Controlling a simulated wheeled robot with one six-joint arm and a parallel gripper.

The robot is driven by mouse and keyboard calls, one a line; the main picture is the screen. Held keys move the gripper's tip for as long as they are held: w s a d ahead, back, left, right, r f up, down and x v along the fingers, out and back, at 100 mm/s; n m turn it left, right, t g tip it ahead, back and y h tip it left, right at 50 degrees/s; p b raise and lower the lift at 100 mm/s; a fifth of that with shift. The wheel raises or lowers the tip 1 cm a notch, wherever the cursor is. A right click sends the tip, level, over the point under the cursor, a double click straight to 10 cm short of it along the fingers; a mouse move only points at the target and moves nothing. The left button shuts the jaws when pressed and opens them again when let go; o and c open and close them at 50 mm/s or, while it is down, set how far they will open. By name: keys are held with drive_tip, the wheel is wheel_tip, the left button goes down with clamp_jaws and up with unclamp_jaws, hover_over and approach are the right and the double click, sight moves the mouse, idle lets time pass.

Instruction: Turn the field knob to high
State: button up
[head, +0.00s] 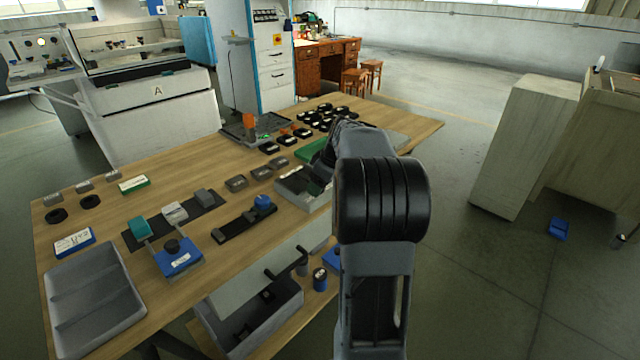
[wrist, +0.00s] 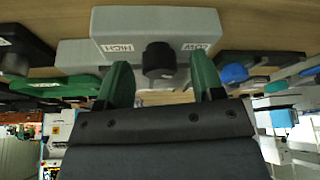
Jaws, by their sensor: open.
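In the wrist view, the black field knob (wrist: 159,60) sticks out from a pale grey housing (wrist: 75,55). A white HIGH label (wrist: 117,48) is on the picture's left of the knob, and a LOW label (wrist: 195,46) is on its right. My gripper (wrist: 162,83) is open, with one green fingertip to each side of the knob and clear gaps to it. Nothing is held. I cannot make out a pointer mark on the knob. In the head view my arm covers the gripper, and I cannot pick out the knob there.
The wooden table (head: 75,200) carries rows of small dark blocks (head: 320,118), a grey tray (head: 95,305), a blue box with a black knob (head: 178,258) and a dark rail with a blue slider (head: 262,202).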

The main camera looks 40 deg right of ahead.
drive_tip(key=shift+c, duration=0.2)
drive_tip(key=c, duration=0.9)
drive_tip(key=m+h+p, duration=0.1)
drive_tip(key=m+h, duration=0.1)
drive_tip(key=m, duration=0.2)
drive_tip(key=shift+a+r+m, duration=0.1)
drive_tip(key=shift+m, duration=0.3)
drive_tip(key=m+p, duration=0.1)
drive_tip(key=m, duration=0.1)
drive_tip(key=m+h+p, duration=0.1)
drive_tip(key=m, duration=0.1)
drive_tip(key=shift+a+m+h, duration=0.1)
drive_tip(key=shift+m+h, duration=0.2)
drive_tip(key=m, duration=0.2)
drive_tip(key=m+h, duration=0.1)
drive_tip(key=m, duration=0.1)
drive_tip(key=shift+g+h, duration=0.3)
drive_tip(key=shift+g, duration=0.1)
drive_tip(key=shift+w+a+m+g+h, duration=0.1)
drive_tip(key=shift+m+g+h, duration=0.2)
drive_tip(key=shift+m, duration=0.75)
drive_tip(key=shift+m+g+h, duration=0.1)
drive_tip(key=shift+m+g, duration=0.3)
drive_tip(key=shift+m, duration=0.65)
